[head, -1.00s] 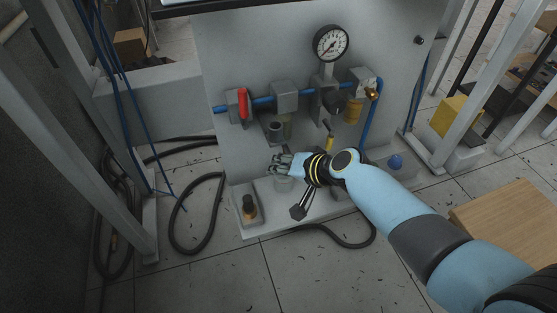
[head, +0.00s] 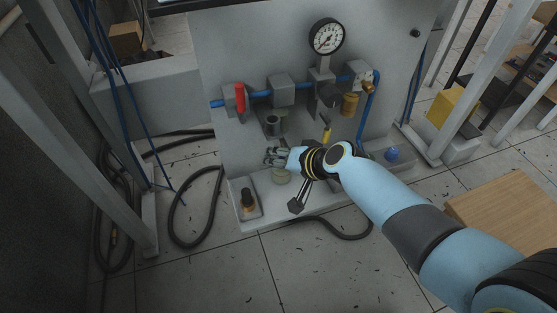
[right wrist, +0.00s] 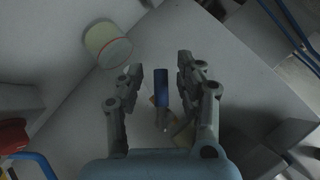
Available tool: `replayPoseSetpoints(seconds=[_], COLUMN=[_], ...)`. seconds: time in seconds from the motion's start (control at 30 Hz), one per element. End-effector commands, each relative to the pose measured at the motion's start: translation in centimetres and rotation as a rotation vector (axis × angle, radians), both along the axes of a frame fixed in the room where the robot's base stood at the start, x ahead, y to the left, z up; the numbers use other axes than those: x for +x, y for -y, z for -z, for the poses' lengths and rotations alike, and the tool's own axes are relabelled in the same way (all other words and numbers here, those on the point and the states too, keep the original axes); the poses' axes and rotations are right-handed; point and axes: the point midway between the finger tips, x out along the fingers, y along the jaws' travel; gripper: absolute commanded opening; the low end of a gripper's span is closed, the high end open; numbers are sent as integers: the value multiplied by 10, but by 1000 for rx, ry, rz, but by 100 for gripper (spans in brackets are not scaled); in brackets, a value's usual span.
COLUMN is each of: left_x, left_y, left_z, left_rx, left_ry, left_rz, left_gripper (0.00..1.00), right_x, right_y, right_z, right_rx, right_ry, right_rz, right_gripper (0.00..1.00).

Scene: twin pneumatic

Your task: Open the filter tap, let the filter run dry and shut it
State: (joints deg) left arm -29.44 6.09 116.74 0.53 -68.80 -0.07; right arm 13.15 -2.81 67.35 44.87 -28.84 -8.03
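In the head view my right gripper (head: 272,157) is low in front of the grey panel, below the filter parts (head: 273,124) and just above a pale jar (head: 281,177) on the base. In the right wrist view my right gripper (right wrist: 160,78) is open. A blue lever (right wrist: 161,87) above a small brass-coloured body (right wrist: 168,122), apparently the filter tap, shows between its fingers, with a gap on both sides. The jar (right wrist: 107,44) is at the upper left there. The hand hides the tap in the head view. My left gripper is not in view.
A red lever (head: 240,98) is at the left of the blue pipe (head: 259,95). A gauge (head: 327,36) is above, and a yellow handle (head: 326,133) is right of the hand. Black hoses lie on the floor.

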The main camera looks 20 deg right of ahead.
Motion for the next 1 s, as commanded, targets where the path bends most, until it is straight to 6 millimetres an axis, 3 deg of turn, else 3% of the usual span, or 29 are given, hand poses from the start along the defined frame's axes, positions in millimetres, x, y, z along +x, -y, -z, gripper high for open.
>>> replayPoseSetpoints(seconds=[0.27,0.8,1.0], left_x=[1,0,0], left_y=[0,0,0], left_z=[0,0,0], left_rx=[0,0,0], left_ry=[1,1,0], left_rz=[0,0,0], left_gripper=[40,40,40], right_x=[-5,-72,-81], right_y=[3,40,45], right_z=[-4,-66,-75], right_rx=[1,-2,-1], right_ry=[1,0,1], right_rz=[1,-1,0], right_gripper=[36,36,36])
